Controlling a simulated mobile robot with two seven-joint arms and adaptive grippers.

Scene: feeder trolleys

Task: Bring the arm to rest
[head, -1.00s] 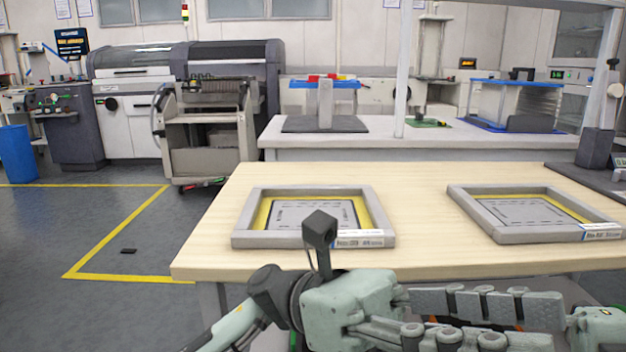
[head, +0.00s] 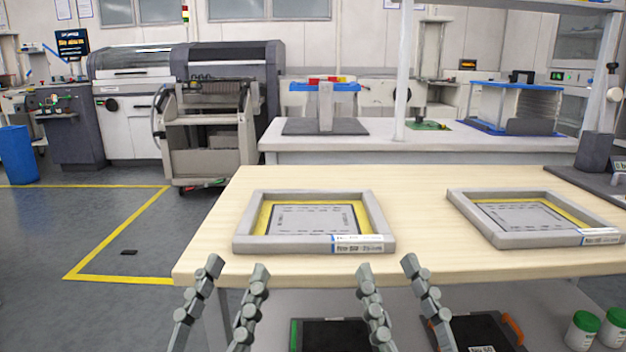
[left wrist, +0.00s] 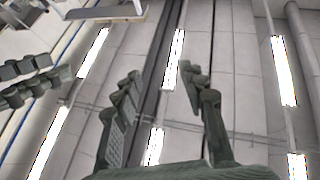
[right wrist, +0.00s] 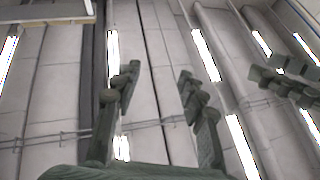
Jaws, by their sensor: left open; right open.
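My left gripper (head: 232,272) stands upright at the bottom of the head view, in front of the table's front edge. Its two fingers are apart with nothing between them. My right gripper (head: 390,266) stands upright to its right in the same pose, also open and empty. In the left wrist view the left fingers (left wrist: 158,82) are spread against the ceiling. In the right wrist view the right fingers (right wrist: 158,75) are spread against the ceiling too. Part of the other gripper shows at the side of each wrist view.
The wooden table (head: 420,225) carries a left frame (head: 245,243) and a right frame (head: 510,240). Below it are dark boxes (head: 485,330) and green-lidded jars (head: 582,330). A trolley (head: 207,135) stands behind left. Yellow-marked floor (head: 130,215) is mostly clear.

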